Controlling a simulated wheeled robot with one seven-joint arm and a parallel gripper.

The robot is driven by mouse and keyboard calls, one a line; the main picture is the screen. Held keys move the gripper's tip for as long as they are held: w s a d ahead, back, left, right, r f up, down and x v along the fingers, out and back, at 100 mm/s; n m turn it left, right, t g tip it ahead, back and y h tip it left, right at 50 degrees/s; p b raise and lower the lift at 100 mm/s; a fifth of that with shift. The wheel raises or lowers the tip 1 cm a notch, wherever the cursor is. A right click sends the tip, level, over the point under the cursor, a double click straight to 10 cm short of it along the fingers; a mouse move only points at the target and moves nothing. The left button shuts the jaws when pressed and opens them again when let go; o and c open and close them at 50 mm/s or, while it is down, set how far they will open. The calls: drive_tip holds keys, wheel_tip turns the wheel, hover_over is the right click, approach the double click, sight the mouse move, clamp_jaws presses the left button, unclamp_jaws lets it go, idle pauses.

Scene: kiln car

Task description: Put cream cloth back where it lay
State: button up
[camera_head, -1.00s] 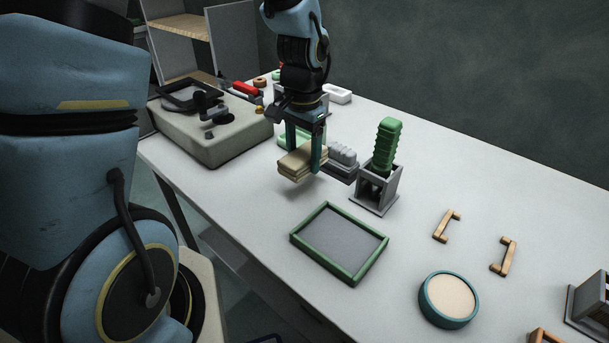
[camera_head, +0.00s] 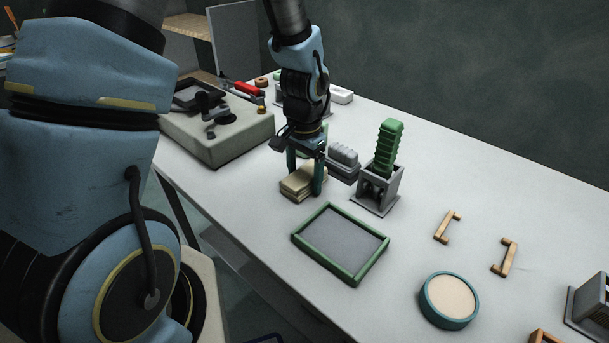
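The cream cloth (camera_head: 297,186) is a folded, layered block behind the green-rimmed tray. My gripper (camera_head: 305,179) points straight down, with one teal finger on either side of the cloth, and appears shut on it. The cloth looks level and at or very near the table top; I cannot tell whether it fully rests there. The far side of the cloth is hidden by the fingers.
The green-rimmed tray (camera_head: 362,273) is empty, just in front of the cloth. A grey holder with a green ribbed block (camera_head: 390,142) and a grey ribbed piece (camera_head: 343,157) stand close right. A beige machine (camera_head: 232,143) is left. A round teal-rimmed dish (camera_head: 427,301) is front right.

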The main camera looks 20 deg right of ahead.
sight(304, 174)
drive_tip(key=shift+o, duration=1)
wheel_tip(304, 174, up, 12)
drive_tip(key=w+a+n+t, duration=0.1)
drive_tip(key=a+n, duration=1)
drive_tip(key=a, duration=1.4)
drive_tip(key=shift+a+t, duration=0.15)
drive_tip(key=shift+t, duration=0.15)
drive_tip(key=shift+w+f, duration=0.1)
drive_tip(key=shift+w, duration=0.05)
